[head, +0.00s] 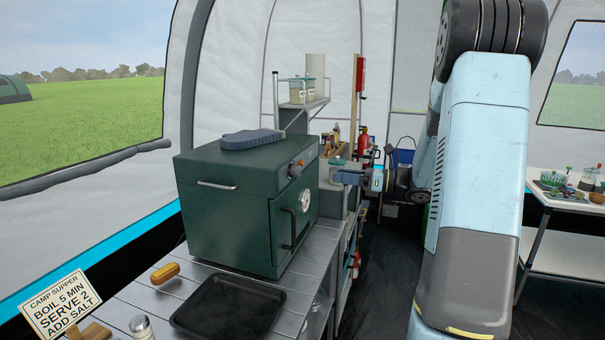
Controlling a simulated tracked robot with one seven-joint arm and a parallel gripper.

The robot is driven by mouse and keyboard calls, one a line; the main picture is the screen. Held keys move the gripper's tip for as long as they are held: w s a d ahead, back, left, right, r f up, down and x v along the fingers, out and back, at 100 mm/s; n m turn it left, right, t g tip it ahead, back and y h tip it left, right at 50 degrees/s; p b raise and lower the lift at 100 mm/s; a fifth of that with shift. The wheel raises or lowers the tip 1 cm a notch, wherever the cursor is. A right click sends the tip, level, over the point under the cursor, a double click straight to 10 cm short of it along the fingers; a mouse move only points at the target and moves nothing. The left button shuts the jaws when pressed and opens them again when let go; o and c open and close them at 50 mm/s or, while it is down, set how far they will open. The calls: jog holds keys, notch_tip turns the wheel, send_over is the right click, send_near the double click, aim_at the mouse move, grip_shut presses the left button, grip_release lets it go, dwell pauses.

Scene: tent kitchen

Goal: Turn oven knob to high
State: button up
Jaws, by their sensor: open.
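The dark green oven (225,212) stands on the slatted table at the left centre. A small orange mark shows beside the knob. The knob's pointer and any high marking are too small to read. Below are a round dial (304,202) and a dark door handle (289,230). My gripper (336,177) is open, to the right of the knob at about its height. Its fingers point left toward the oven front, with a visible gap between them and the knob. Nothing shows in its jaws.
A grey-blue item (252,139) lies on the oven top. A black tray (228,307), a yellow-brown item (165,273), a shaker (141,328) and a sign (60,305) are at the front. Shelves with jars stand behind the oven. A white table (565,201) is at right.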

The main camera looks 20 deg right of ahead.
aim_at(300, 172)
jog(key=x, duration=1.2)
jog(key=shift+a, duration=0.25)
jog(key=shift+r, duration=0.1)
jog(key=c, duration=1)
